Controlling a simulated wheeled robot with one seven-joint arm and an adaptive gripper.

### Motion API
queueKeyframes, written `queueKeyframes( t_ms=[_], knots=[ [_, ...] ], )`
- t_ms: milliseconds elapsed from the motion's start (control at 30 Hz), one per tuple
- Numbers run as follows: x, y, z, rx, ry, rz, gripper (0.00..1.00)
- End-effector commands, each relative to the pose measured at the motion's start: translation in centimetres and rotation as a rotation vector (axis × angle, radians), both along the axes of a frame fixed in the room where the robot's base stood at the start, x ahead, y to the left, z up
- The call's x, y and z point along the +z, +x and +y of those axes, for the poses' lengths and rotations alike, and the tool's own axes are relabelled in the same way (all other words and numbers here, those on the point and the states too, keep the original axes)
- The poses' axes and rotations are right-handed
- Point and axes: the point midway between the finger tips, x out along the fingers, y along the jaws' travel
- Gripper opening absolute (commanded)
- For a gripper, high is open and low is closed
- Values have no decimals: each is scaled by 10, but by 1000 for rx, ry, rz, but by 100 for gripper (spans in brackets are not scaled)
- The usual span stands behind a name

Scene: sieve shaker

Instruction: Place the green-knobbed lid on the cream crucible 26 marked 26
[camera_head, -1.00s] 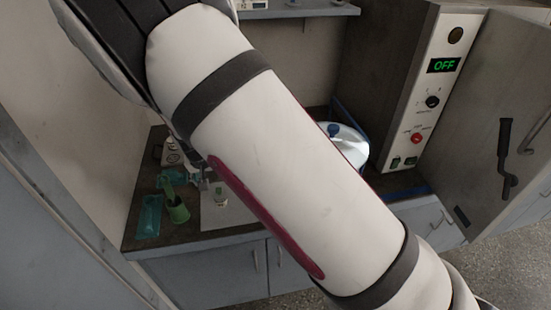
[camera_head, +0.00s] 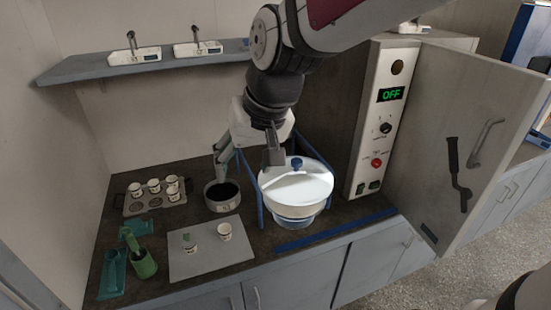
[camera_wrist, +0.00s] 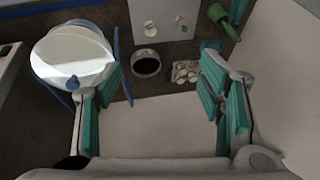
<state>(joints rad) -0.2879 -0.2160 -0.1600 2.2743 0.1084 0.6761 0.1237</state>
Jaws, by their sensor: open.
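Two small cream crucibles stand on the pale grey mat (camera_head: 207,258) in the head view. The right crucible (camera_head: 225,232) shows no green knob. The number 26 cannot be read on either. In the wrist view the crucible without the knob (camera_wrist: 150,29) and the green knob (camera_wrist: 180,16) are far off at the top. My gripper (camera_head: 248,160) is open and empty, above the counter between the metal pot and the sieve shaker, well away from the mat.
The sieve shaker (camera_head: 297,188) with blue posts stands right of the metal pot (camera_head: 222,199). A rack (camera_head: 155,207) of several cups is at the left. A green holder (camera_head: 143,264) and a teal tray (camera_head: 112,275) stand front left. The cabinet door (camera_head: 470,140) hangs open at right.

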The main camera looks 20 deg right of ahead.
Motion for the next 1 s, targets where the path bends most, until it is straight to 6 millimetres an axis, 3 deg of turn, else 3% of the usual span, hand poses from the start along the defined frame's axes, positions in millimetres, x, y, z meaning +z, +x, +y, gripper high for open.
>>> queueKeyframes(
  t_ms=[33, 200, 433, 633, 1000],
  knots=[
    [11, -17, -11, 2, -7, -21, 62],
    [31, -76, -37, 20, -64, -65, 62],
    [36, -132, -58, 25, -150, -101, 62],
    [35, -147, -64, 25, -180, -105, 62],
    [27, -138, -63, 26, -179, -105, 62]
  ],
)
